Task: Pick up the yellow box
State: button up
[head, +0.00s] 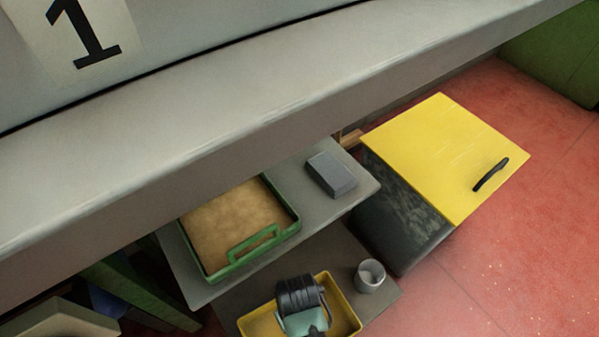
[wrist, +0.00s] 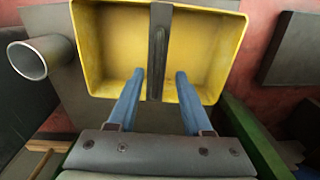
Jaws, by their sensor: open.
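The yellow box (head: 343,315) is an open-topped tray on the lower grey shelf, at the bottom of the head view. The wrist view shows its bare yellow inside (wrist: 205,40) and a dark bar handle (wrist: 159,40) running across it. My gripper (wrist: 160,76) is open, with its two blue fingers on either side of the handle's near end. I see space between each finger and the handle. In the head view, a dark and teal part that looks like my wrist covers much of the box's inside.
A grey cup (head: 370,277) stands beside the box. The upper shelf (head: 207,290) holds a green-rimmed tray (head: 282,238) and a grey block (head: 331,176). A dark bin with a yellow lid (head: 440,145) stands right. A large grey ledge (head: 200,165) crosses above.

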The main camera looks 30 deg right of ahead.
jog(key=f+b, duration=0.1)
jog(key=f, duration=0.1)
jog(key=f+b, duration=0.2)
jog(key=shift+w+d+f, duration=0.1)
jog(key=shift+d+f, duration=0.1)
jog(key=shift+r, duration=0.1)
grip_shut()
dwell(1.1)
